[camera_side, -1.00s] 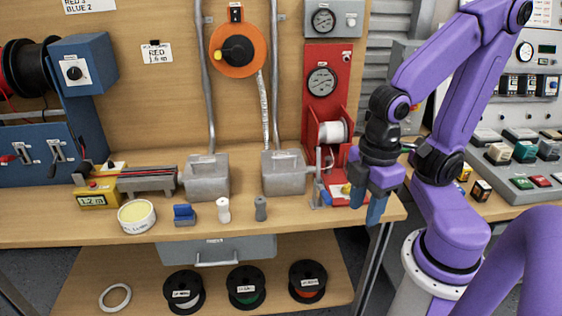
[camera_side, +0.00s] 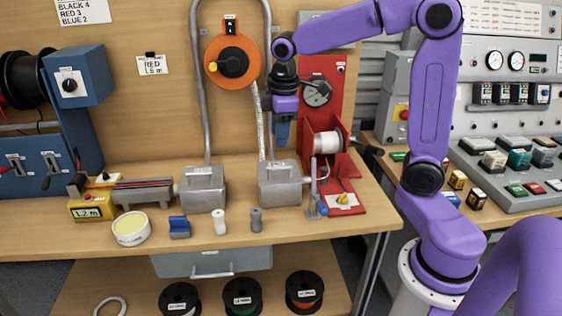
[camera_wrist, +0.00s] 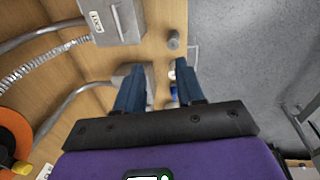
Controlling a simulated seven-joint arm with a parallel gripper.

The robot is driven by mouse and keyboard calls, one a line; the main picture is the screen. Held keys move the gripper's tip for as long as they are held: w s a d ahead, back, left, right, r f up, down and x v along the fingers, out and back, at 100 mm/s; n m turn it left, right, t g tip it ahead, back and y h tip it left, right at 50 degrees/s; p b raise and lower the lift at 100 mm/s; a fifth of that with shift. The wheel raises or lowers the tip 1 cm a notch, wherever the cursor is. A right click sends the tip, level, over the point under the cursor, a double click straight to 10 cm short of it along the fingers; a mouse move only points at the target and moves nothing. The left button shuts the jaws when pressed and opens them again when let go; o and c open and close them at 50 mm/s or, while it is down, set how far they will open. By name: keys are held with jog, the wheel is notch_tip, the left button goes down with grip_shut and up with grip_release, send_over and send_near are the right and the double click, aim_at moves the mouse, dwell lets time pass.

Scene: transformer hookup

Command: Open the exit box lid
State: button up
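Two grey metal boxes with top handles stand on the bench in the side view, a left box (camera_side: 203,190) and a right box (camera_side: 279,187). Both lids look shut. A labelled grey box (camera_wrist: 122,28) with a handle lies beyond the fingers. Another grey box is partly hidden behind the left finger.
A red stand (camera_side: 322,85) with a white spool (camera_side: 328,141) is close on the right. Small white (camera_side: 220,221), grey (camera_side: 256,220) and blue (camera_side: 179,226) pieces line the front.

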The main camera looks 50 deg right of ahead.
jog(key=r, duration=0.1)
send_over(281, 168)
jog(key=s+a, duration=0.3)
jog(key=shift+m+h, duration=0.4)
jog(key=w+d+f, duration=0.1)
jog(key=f, duration=0.4)
jog(key=w+d+f, duration=0.1)
jog(key=f, duration=0.5)
jog(key=w+d+f, duration=0.1)
jog(key=f, duration=0.4)
jog(key=shift+f, duration=0.4)
jog(key=shift+c, duration=0.3)
grip_shut()
